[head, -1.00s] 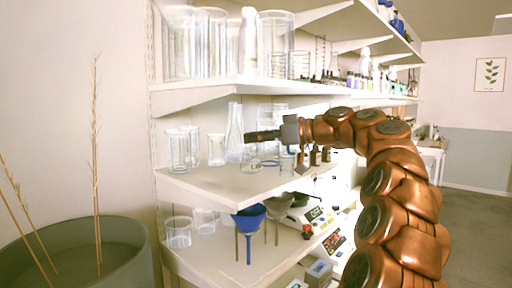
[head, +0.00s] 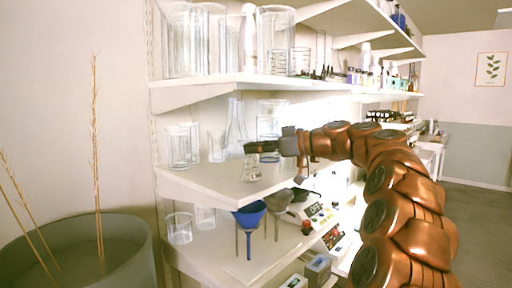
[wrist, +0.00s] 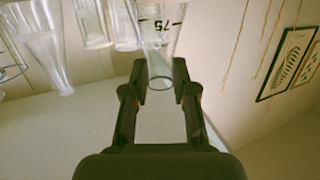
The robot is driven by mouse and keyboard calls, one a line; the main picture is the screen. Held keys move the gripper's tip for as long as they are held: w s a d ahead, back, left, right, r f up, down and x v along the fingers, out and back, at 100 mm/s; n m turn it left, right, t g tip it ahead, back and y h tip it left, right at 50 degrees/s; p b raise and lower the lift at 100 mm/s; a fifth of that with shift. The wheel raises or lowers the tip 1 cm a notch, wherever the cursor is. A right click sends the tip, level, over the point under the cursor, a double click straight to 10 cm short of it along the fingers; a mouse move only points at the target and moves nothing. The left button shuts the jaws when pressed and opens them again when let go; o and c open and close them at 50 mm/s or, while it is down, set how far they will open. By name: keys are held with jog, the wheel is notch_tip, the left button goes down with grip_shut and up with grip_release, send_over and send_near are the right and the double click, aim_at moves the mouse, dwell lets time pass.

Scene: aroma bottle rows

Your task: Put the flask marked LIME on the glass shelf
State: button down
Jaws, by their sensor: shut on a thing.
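My gripper (head: 258,149) reaches in from the right over the middle shelf (head: 215,183), which carries clear glassware. It is shut on a small clear conical flask (head: 251,169), which hangs below the fingers, close to the shelf top; I cannot tell if it touches. In the wrist view, the fingers (wrist: 160,78) close around the neck of the flask (wrist: 158,38), whose body shows dark graduation marks and "75". No LIME marking is readable in either view.
Beakers (head: 182,147) and a tall conical flask (head: 236,128) stand further left and behind on this shelf. A loaded upper shelf (head: 240,79) is close above. Below are a blue funnel (head: 249,213) and instruments. A large planter (head: 85,250) stands at lower left.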

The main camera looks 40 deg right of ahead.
jog(key=shift+f, duration=0.2)
jog(key=c, duration=0.9)
grip_release()
jog(key=shift+r, duration=0.1)
jog(key=shift+r, duration=0.1)
jog(key=shift+s, duration=0.1)
jog(key=b+v, duration=0.2)
jog(key=v, duration=0.9)
jog(key=shift+s+d+b, duration=0.25)
jog(key=shift+s+b, duration=0.05)
jog(key=shift+b, duration=0.05)
